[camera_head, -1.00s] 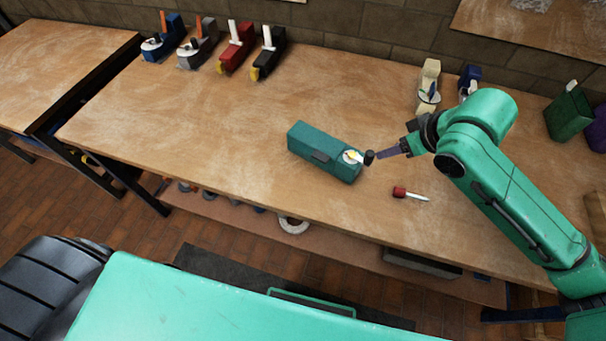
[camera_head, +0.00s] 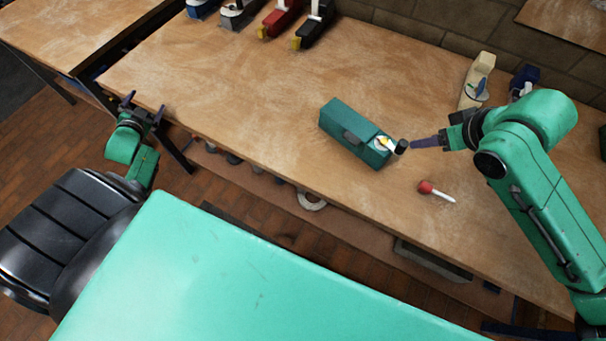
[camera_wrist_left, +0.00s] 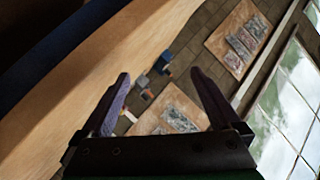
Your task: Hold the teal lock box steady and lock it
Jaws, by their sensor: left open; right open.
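The teal lock box (camera_head: 345,124) lies on the workbench in the head view. A pale round face with a yellow part (camera_head: 384,143) is at its right end, and a black knob (camera_head: 402,147) sticks out there. My right gripper (camera_head: 414,143) is open, its purple finger close beside the knob; I cannot tell whether they touch. My left gripper (camera_head: 143,104) is open and empty at the bench's left front edge, well away from the box. In the left wrist view its two fingers (camera_wrist_left: 160,75) are spread with nothing between them, and the box is not visible.
A red-handled tool (camera_head: 426,187) with a pale shaft lies in front of the box. Blue, grey, red (camera_head: 279,18) and black (camera_head: 313,25) devices stand at the back left. A cream device (camera_head: 477,80) and a dark blue one (camera_head: 524,82) stand behind my right arm. The bench left of the box is clear.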

